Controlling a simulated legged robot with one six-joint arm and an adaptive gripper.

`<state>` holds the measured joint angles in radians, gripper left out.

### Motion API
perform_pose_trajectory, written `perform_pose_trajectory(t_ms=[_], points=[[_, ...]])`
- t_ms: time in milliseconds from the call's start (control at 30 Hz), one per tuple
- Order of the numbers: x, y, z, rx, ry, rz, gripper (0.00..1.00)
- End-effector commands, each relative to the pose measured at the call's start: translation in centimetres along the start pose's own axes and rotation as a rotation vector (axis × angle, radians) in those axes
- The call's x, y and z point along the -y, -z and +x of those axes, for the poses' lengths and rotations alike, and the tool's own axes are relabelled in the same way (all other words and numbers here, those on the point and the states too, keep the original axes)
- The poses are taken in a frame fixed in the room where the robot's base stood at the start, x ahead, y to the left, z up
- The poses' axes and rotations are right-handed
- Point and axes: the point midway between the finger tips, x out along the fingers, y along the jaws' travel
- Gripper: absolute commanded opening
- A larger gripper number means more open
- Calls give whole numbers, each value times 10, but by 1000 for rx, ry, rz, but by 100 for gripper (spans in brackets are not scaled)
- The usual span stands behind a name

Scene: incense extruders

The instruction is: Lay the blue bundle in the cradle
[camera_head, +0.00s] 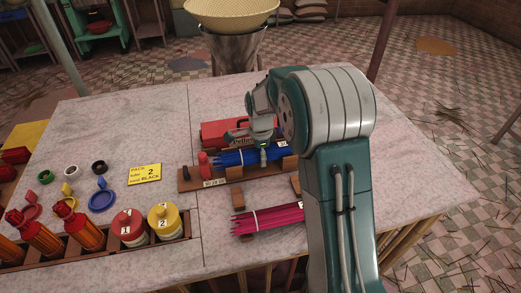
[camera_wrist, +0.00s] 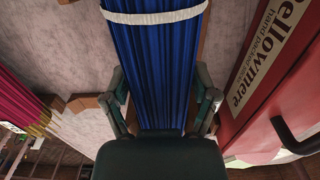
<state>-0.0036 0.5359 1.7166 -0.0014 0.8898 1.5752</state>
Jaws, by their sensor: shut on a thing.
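The blue bundle (camera_head: 236,157) is a sheaf of thin blue sticks with a white band, lying lengthwise over the wooden cradle (camera_head: 235,174). My gripper (camera_head: 264,152) reaches down from above and is shut around the bundle toward its right part. In the wrist view the fingers (camera_wrist: 165,100) stand on either side of the blue sticks (camera_wrist: 155,60), with the white band beyond them. Wood shows beside and under the bundle. I cannot tell whether the bundle rests fully in the cradle or hangs slightly above it.
A red box (camera_head: 222,131) stands just behind the cradle. A pink bundle (camera_head: 265,221) lies in front, near wooden blocks (camera_head: 238,198). A yellow card (camera_head: 145,174) and a bottle rack (camera_head: 186,227) are to the left.

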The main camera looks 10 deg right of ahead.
Motion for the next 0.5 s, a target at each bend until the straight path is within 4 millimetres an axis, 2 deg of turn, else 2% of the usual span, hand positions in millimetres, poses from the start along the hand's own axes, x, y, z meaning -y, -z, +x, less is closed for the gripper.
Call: perform_pose_trajectory(t_ms=[367,400,433,500], points=[[0,0,3,0,3,0,49],[0,0,3,0,3,0,89],[0,0,3,0,3,0,100],[0,0,3,0,2,0,100]])
